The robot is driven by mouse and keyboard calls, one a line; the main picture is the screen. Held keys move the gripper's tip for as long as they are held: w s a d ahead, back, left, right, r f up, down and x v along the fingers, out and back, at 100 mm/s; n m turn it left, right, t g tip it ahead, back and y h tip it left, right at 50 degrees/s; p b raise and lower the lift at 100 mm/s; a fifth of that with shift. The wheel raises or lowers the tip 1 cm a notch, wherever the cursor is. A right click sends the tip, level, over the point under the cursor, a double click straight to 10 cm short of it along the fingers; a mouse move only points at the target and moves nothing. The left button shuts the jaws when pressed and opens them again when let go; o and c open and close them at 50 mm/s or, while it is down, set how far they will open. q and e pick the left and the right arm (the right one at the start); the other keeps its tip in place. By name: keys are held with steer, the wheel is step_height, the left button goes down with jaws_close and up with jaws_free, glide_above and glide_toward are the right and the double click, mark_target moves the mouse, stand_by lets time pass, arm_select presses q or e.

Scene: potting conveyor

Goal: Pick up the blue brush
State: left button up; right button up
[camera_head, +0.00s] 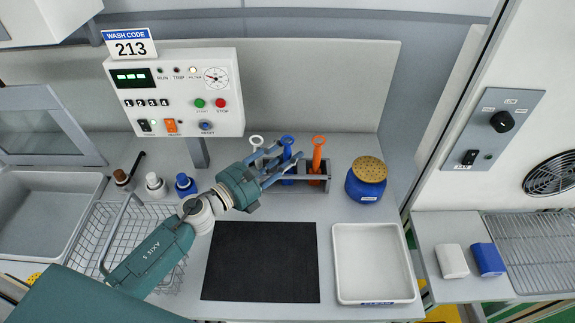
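The blue brush (287,141) stands upright in a grey rack (314,186) on the counter, its ringed handle end up. A white brush (257,141) is to its left and an orange brush (318,150) to its right. My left gripper (289,153) reaches in from the lower left. Its two blue-grey fingers are spread, with the tips beside the blue brush's handle. I cannot tell whether they touch it. The fingers hide part of the blue and white brushes and of the rack. My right gripper is not in view.
A blue jar with a perforated lid (367,180) stands right of the rack. A black mat (262,262) and a white tray (374,264) lie in front. A wire basket (105,240) and three small bottles are at left. A control panel (180,95) stands behind.

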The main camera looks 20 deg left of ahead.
arm_select(q)
jaws_close()
steer(key=shift+r, duration=0.1)
